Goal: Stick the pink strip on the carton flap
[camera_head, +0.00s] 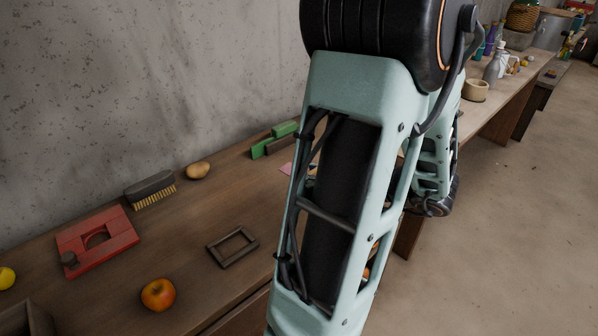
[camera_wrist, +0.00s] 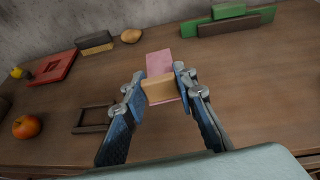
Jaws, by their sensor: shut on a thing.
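My gripper (camera_wrist: 161,84) is shut on a small tan block (camera_wrist: 160,88), with one fingertip on each side of it. A flat pink piece (camera_wrist: 158,61) shows just beyond the block in the wrist view, and a paler pink part shows below the block. I cannot tell whether the pink touches the block or lies on the bench beneath it. A bit of pink (camera_head: 286,168) also shows beside my arm in the head view. My arm hides the gripper and the block there. I cannot make out a carton flap for certain.
Green blocks (camera_wrist: 228,22) lie behind on the wooden bench (camera_wrist: 250,88). A brush (camera_head: 150,188), a potato (camera_head: 198,171), a red board (camera_head: 97,243), a dark frame (camera_head: 232,247) and an apple (camera_head: 158,294) stand to the left. The bench right of my gripper is clear.

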